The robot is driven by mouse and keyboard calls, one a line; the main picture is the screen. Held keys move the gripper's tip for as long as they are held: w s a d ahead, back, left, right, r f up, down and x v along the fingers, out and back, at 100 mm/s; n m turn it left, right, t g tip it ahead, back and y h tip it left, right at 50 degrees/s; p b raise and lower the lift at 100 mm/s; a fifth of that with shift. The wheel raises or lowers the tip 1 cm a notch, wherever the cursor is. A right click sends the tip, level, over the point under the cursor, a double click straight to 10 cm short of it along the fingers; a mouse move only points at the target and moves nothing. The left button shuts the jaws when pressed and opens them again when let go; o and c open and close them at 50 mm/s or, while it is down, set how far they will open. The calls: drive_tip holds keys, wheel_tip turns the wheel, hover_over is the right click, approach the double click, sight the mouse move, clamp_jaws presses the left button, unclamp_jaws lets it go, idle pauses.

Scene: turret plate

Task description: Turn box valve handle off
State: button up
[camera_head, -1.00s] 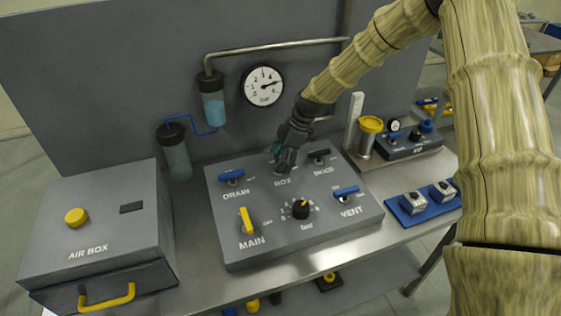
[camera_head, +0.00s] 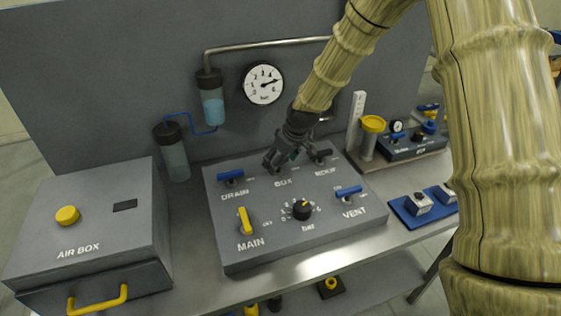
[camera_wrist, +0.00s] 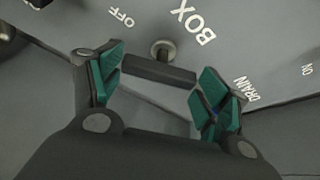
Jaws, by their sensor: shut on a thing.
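The grey valve panel (camera_head: 240,258) has a BOX label at its top middle. My gripper (camera_head: 280,163) is down at the valve above that label, hiding most of its handle in the head view. In the wrist view the dark box valve handle (camera_wrist: 152,69) is a bar beside a round metal pivot (camera_wrist: 163,50). My gripper (camera_wrist: 155,82) has its green fingertips at the bar's two ends, shut on it. An OFF mark (camera_wrist: 122,15) shows up and left of the pivot. The BOX label is to the right of the pivot.
Nearby on the panel are the blue drain handle (camera_head: 231,175), a dark handle (camera_head: 319,154) to the right, the yellow main handle (camera_head: 245,221), a black knob (camera_head: 302,208) and the blue vent handle (camera_head: 348,191). A gauge (camera_head: 263,83) is on the wall behind.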

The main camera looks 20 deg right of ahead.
drive_tip(key=m+h, duration=0.1)
drive_tip(key=m, duration=0.1)
drive_tip(key=m+h, duration=0.1)
drive_tip(key=m, duration=0.2)
drive_tip(key=shift+w+a+r+t, duration=0.15)
drive_tip(key=shift+a+r+t, duration=0.05)
drive_tip(key=shift+t, duration=0.1)
drive_tip(key=shift+f, duration=0.1)
idle(0.3)
drive_tip(key=o, duration=1)
drive_tip(key=shift+f, duration=0.1)
drive_tip(key=shift+s, duration=0.2)
drive_tip(key=v, duration=1.2)
drive_tip(key=shift+w, duration=0.1)
